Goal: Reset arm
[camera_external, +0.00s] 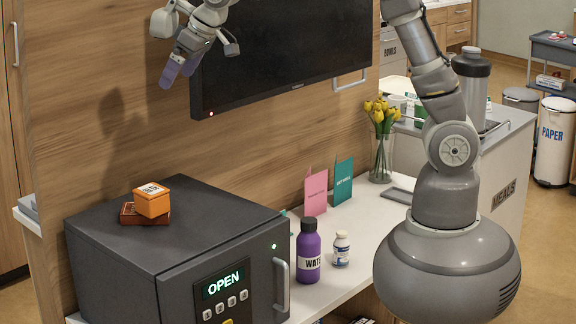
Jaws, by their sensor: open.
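My gripper (180,68) hangs in the air at the upper left, in front of the wood panel and by the left edge of the wall screen. Its two purple-padded fingers point down and stand apart, with nothing between them. The upper links of my arm run out of the top of the picture, so the arm's full bend is hidden. The gripper is well above the dark safe (150,235) and touches nothing that I can see.
An orange box (152,205) sits on a brown one atop the safe, whose display reads OPEN. The white counter (345,235) holds a purple water bottle (309,250), a small white bottle (341,249), cards and yellow flowers (381,115). A black screen (285,55) hangs behind.

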